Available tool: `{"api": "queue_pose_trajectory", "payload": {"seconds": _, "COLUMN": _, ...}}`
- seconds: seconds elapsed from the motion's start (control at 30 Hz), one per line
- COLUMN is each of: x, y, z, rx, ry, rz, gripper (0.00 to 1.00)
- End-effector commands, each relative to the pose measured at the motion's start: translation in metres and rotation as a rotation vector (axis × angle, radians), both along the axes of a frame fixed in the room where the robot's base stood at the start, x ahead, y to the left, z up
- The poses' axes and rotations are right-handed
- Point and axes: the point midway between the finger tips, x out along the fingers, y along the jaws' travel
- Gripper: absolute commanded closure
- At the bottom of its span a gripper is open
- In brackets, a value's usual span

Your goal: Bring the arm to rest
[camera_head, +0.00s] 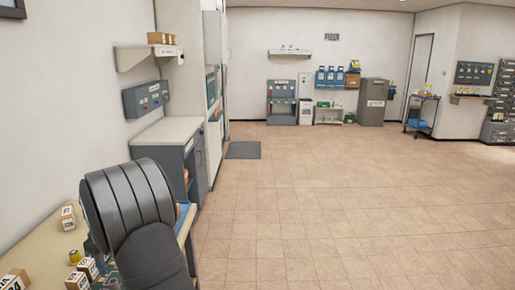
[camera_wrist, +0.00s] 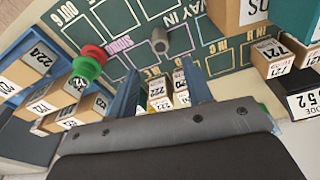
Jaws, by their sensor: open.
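My gripper (camera_wrist: 160,66) shows in the wrist view as two blue fingers spread apart, with nothing held between them. Its fingers point over a dark green board (camera_wrist: 117,16) marked with white outlines and words. Small boxes labelled 222 (camera_wrist: 158,90) show in the gap between the fingers, near the gripper body; I cannot tell how far below they are. In the head view my arm (camera_head: 130,205) reaches over the table at the lower left, and its gripper is hidden.
A red and green round-topped object (camera_wrist: 87,66) stands left of the fingers, beside numbered boxes (camera_wrist: 32,66). A small grey cylinder (camera_wrist: 160,41) is just ahead. More boxes (camera_wrist: 280,57) are at right. In the head view, a grey cabinet (camera_head: 172,140) stands beyond the table; the tiled floor (camera_head: 330,200) is clear.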

Motion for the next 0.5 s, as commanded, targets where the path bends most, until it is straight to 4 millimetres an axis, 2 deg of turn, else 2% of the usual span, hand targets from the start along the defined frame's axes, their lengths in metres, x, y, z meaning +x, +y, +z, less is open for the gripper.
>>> {"api": "queue_pose_trajectory", "payload": {"seconds": 0.03, "x": 0.000, "y": 0.001, "z": -0.013, "rx": -0.003, "ry": 0.004, "rz": 0.000, "gripper": 0.54}}
{"api": "queue_pose_trajectory", "payload": {"seconds": 0.5, "x": 0.002, "y": 0.013, "z": -0.108, "rx": -0.003, "ry": 0.004, "rz": 0.001, "gripper": 0.54}}
